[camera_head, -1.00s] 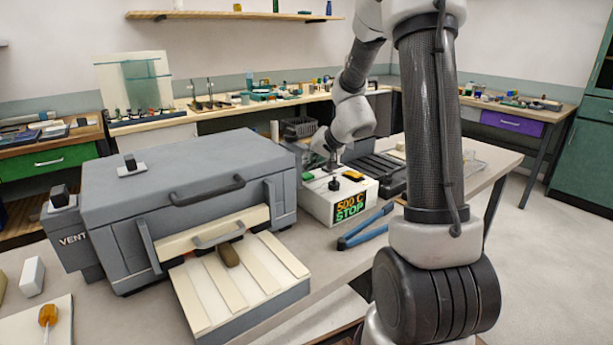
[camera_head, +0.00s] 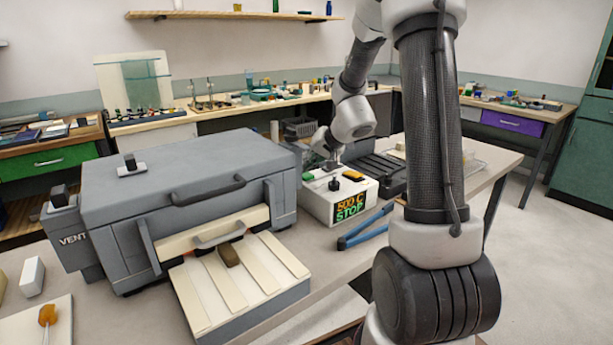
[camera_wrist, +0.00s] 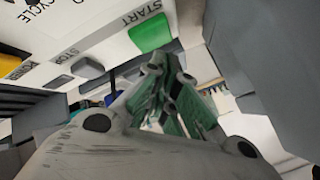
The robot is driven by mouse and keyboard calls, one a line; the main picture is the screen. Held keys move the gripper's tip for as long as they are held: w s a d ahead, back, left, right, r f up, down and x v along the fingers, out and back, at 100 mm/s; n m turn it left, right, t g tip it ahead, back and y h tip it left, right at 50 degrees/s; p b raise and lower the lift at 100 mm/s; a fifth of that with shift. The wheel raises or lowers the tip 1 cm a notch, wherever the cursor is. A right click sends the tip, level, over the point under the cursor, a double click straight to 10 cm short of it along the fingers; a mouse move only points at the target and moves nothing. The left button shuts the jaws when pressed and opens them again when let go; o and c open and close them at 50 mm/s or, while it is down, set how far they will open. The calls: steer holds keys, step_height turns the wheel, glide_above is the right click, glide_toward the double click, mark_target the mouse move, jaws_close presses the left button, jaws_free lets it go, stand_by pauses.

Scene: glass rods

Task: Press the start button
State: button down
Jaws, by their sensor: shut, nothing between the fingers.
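The white control box (camera_head: 325,207) stands on the bench with a display reading "500 C" and "STOP". Its green button (camera_head: 308,177) is at the left of the top face. In the wrist view the green button (camera_wrist: 150,34) sits beside the label "START". My gripper (camera_wrist: 165,65) is shut and empty, with its fingertips close to the green button; I cannot tell whether they touch it. In the head view my gripper (camera_head: 333,165) is above the back of the box, its tips partly hidden.
A dark stop button (camera_wrist: 88,69) and a yellow power button (camera_wrist: 8,66) are on the same panel. A grey furnace (camera_head: 200,175) marked "VENT" stands left of the box. Blue-handled pliers (camera_head: 365,230) lie in front of it.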

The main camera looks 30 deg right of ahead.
mark_target(309, 174)
steer(key=shift+f, duration=0.15)
steer(key=shift+f, duration=0.3)
steer(key=shift+f, duration=0.45)
stand_by(0.8)
steer(key=shift+r, duration=0.9)
steer(key=shift+r, duration=0.1)
steer(key=shift+r, duration=2.4)
